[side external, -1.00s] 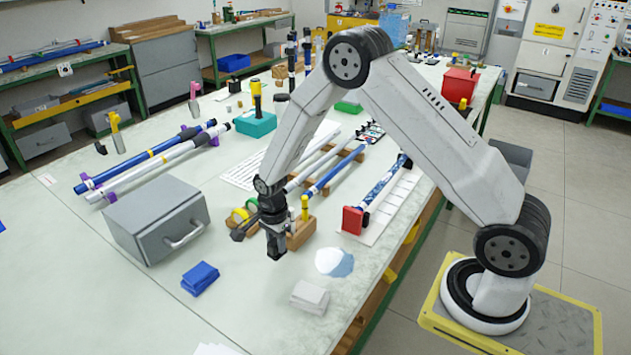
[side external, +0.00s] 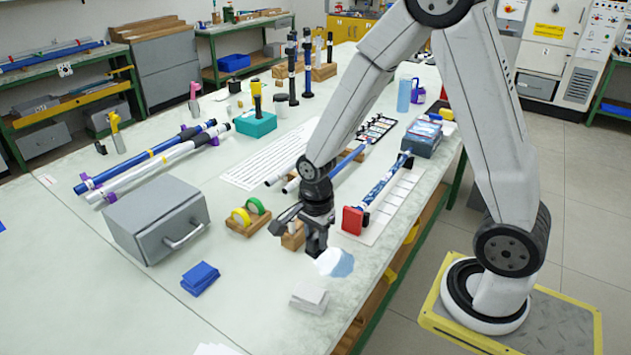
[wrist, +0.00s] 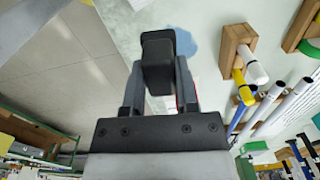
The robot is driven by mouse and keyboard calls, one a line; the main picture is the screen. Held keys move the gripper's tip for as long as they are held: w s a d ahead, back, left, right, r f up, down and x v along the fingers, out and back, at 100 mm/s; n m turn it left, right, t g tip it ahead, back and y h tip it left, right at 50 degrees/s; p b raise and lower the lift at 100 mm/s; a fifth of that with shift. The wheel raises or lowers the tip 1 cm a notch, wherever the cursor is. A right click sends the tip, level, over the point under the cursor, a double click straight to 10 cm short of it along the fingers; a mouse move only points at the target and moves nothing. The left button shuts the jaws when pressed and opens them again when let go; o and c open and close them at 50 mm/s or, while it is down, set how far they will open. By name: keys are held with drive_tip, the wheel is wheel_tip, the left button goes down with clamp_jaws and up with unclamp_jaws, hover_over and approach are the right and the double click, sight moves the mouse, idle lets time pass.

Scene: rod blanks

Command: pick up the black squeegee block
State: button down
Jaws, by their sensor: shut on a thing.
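My gripper (side external: 315,238) is shut on the black squeegee block (wrist: 158,62). In the wrist view the block sits between the two fingers and sticks out beyond their tips. In the side external view my gripper hangs above the bench, just left of and above a blue-and-white patch (side external: 337,263). There the block is hard to tell apart from the dark fingers. The patch also shows behind the block in the wrist view (wrist: 186,42).
A wooden block (side external: 293,238) stands close behind my gripper. A red end block (side external: 353,220) is to the right, white cloths (side external: 309,298) in front, a blue cloth (side external: 199,278) and a grey drawer box (side external: 150,225) to the left.

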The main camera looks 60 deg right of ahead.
drive_tip(key=shift+s+r, duration=0.35)
drive_tip(key=shift+s, duration=0.45)
